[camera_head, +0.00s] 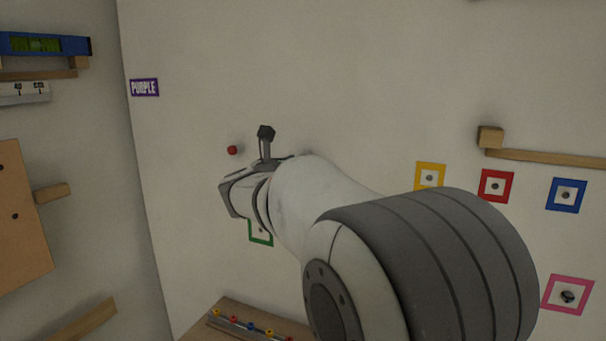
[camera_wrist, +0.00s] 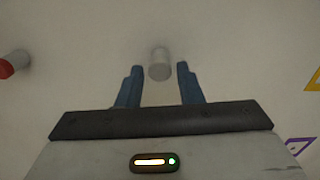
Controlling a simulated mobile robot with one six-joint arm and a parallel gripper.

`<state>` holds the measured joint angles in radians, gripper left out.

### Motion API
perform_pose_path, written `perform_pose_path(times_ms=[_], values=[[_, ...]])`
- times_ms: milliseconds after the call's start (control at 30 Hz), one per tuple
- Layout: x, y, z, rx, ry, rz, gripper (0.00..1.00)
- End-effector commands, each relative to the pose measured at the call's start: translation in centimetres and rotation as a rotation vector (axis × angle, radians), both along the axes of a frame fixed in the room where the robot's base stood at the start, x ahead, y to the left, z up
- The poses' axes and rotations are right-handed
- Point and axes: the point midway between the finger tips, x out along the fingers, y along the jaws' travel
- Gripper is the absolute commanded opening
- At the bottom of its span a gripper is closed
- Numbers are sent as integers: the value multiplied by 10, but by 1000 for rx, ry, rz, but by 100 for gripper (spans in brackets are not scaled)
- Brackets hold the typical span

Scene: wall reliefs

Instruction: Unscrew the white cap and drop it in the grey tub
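The white cap (camera_wrist: 160,70) sticks out from the pale wall in the wrist view, at the upper middle. My gripper (camera_wrist: 159,67) is open, with one blue finger on each side of the cap and a visible gap to both. I cannot tell how deep the cap sits between the fingertips. In the head view my gripper (camera_head: 264,150) is close to the wall, and the cap is not clearly visible, probably hidden by my arm. No grey tub shows in either view.
A red cap (camera_wrist: 8,66) is to the left; it also shows in the head view (camera_head: 232,150). Coloured square frames, including yellow (camera_head: 430,177) and red (camera_head: 496,186), are on the wall at right. A wooden shelf (camera_head: 240,310) with coloured knobs is below. A side wall (camera_head: 80,180) stands left.

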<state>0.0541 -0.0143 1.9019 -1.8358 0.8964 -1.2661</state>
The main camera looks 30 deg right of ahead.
Motion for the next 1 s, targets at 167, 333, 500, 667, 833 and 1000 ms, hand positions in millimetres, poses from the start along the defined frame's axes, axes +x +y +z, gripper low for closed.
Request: perform_pose_path(times_ms=[167,333,500,667,833,1000], values=[[0,0,-5,102,-134,0,33],[0,0,-2,139,-180,0,33],[0,0,-8,231,-299,0,33],[0,0,-8,347,-448,0,33],[1,0,-3,428,-550,0,33],[1,0,-4,476,-611,0,33]])
